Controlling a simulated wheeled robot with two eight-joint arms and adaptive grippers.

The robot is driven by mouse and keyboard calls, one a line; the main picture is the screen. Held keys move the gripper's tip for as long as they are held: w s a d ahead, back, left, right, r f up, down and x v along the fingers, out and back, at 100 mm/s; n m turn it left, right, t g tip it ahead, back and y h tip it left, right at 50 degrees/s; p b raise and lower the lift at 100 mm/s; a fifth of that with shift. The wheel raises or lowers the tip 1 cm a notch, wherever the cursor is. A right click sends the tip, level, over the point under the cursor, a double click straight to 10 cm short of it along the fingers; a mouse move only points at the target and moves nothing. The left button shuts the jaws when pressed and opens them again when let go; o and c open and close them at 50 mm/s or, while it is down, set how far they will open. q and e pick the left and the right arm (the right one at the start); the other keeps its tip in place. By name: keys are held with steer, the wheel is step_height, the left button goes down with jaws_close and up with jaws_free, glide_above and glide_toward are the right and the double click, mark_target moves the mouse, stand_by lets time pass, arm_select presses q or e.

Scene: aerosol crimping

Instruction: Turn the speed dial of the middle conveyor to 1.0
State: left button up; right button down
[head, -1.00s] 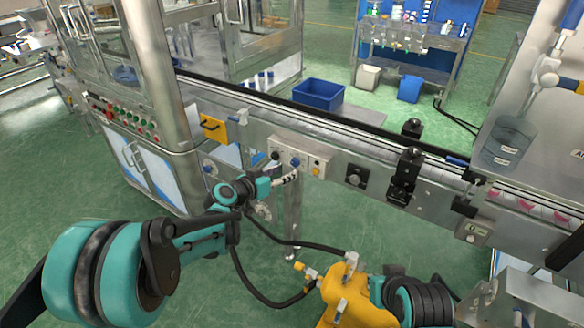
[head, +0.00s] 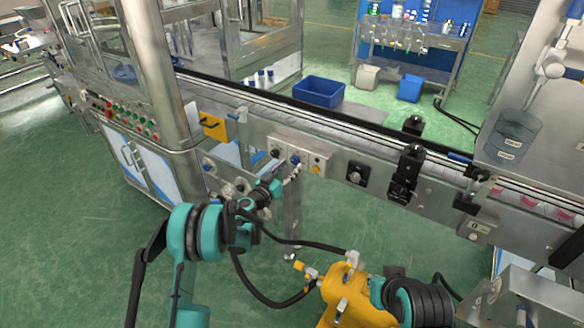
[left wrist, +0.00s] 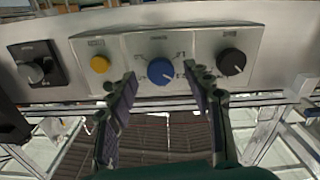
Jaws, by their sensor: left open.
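The control box (head: 300,152) is on the front side of the conveyor. It carries a black knob (head: 275,153), a blue dial (head: 295,160) and a yellow button (head: 317,169). In the left wrist view the blue dial (left wrist: 160,71) is in the middle, between the yellow button (left wrist: 99,64) and the black knob (left wrist: 231,62). My left gripper (left wrist: 160,90) is open and empty, its two fingers on either side below the blue dial. Contact with the dial cannot be made out. The dial's markings are too small to read. My right gripper does not show.
A separate black dial plate (head: 356,174) sits right of the box on the same rail. A black sensor block (head: 406,174) stands farther right. A yellow device (head: 344,293) and black hoses are below.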

mark_target(296, 160)
arm_select(q)
steer(key=shift+x, duration=1.1)
steer(key=c, duration=1.2)
steer(key=shift+o, duration=0.2)
steer(key=n, duration=0.5)
steer(key=shift+d+n, duration=0.1)
steer(key=shift+n, duration=0.3)
steer(key=n, duration=0.5)
steer(key=shift+s+r+n, duration=0.1)
steer(key=shift+r+n, duration=0.05)
steer(key=shift+n, duration=0.55)
steer(key=o, duration=1.2)
steer(key=shift+c, duration=0.2)
